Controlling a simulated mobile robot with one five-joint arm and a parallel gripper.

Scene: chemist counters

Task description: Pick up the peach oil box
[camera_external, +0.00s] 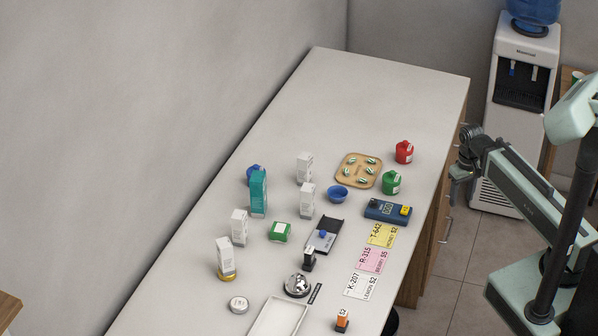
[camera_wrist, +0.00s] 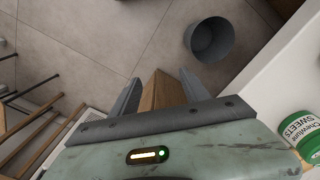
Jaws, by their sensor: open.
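I cannot tell which box is the peach oil box, as the labels are too small to read. Several upright white boxes stand on the counter, among them a back one (camera_external: 304,168), a middle one (camera_external: 307,200), a left one (camera_external: 239,227) and a front one (camera_external: 225,257) above a yellow round thing. A small orange box (camera_external: 342,320) stands at the front. My gripper (camera_external: 457,188) is off the counter's right side, well away from these boxes. In the wrist view my gripper (camera_wrist: 161,74) is open above the floor, with no box held.
The counter (camera_external: 310,105) is clear at its back. A teal box (camera_external: 258,193), a wooden tray (camera_external: 349,178), red (camera_external: 404,152) and green (camera_external: 391,183) jars, a blue device (camera_external: 388,211) and price cards (camera_external: 372,260) crowd it. A bin (camera_wrist: 210,40) stands on the floor.

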